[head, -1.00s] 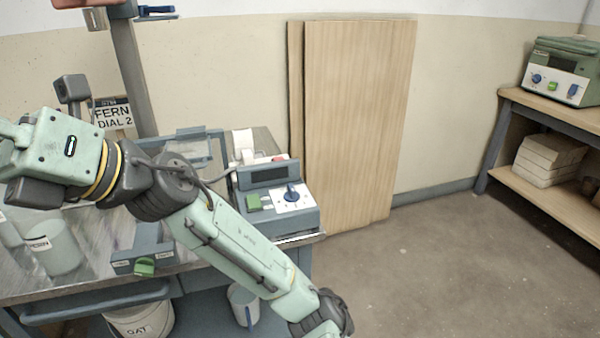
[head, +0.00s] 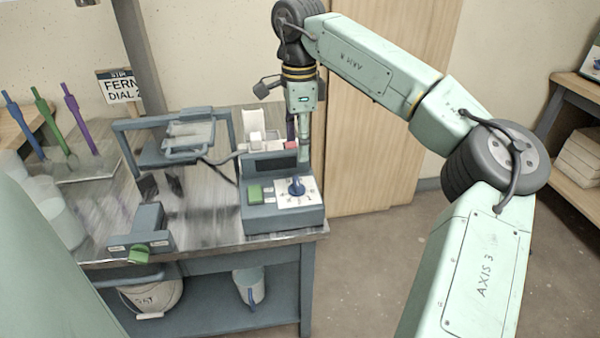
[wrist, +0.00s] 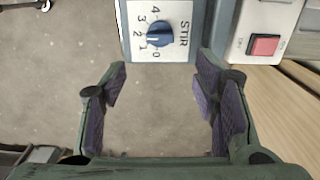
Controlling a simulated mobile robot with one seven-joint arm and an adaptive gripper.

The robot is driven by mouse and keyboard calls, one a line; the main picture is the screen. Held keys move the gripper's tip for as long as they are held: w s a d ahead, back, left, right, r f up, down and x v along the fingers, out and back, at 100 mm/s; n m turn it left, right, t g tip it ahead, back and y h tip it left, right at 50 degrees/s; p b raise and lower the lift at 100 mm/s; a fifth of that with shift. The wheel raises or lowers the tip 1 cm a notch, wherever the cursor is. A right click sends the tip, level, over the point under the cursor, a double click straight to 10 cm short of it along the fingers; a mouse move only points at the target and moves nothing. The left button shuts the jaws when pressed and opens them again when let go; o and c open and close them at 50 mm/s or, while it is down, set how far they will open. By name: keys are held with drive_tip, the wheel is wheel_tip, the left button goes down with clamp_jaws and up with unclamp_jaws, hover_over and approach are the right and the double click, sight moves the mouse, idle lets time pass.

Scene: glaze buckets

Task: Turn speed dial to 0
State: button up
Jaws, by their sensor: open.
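The speed dial is a blue knob (head: 297,186) on a white numbered plate, on the front of a grey-blue control box (head: 283,222). In the wrist view the knob (wrist: 160,35) sits on a plate marked STIR with 0 to 4, and its white mark points left, near 2. My gripper (head: 298,142) hangs pointing down above the back right of the box. In the wrist view its dark-padded fingers (wrist: 160,105) are wide apart with only floor between them. The knob lies beyond the fingertips, untouched.
A green button (head: 255,193) sits left of the dial. A white unit with a red button (wrist: 265,44) stands behind the box. A sign (head: 122,88) reads FERN, DIAL 2. A clamp frame (head: 185,140) stands left.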

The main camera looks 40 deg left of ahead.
sight(298, 180)
wheel_tip(298, 180, down, 10)
drive_tip(key=shift+s+a+f+p, duration=0.1)
drive_tip(key=shift+s+p, duration=0.05)
drive_tip(key=shift+p, duration=0.4)
drive_tip(key=shift+c, duration=0.4)
drive_tip(key=c, duration=1.1)
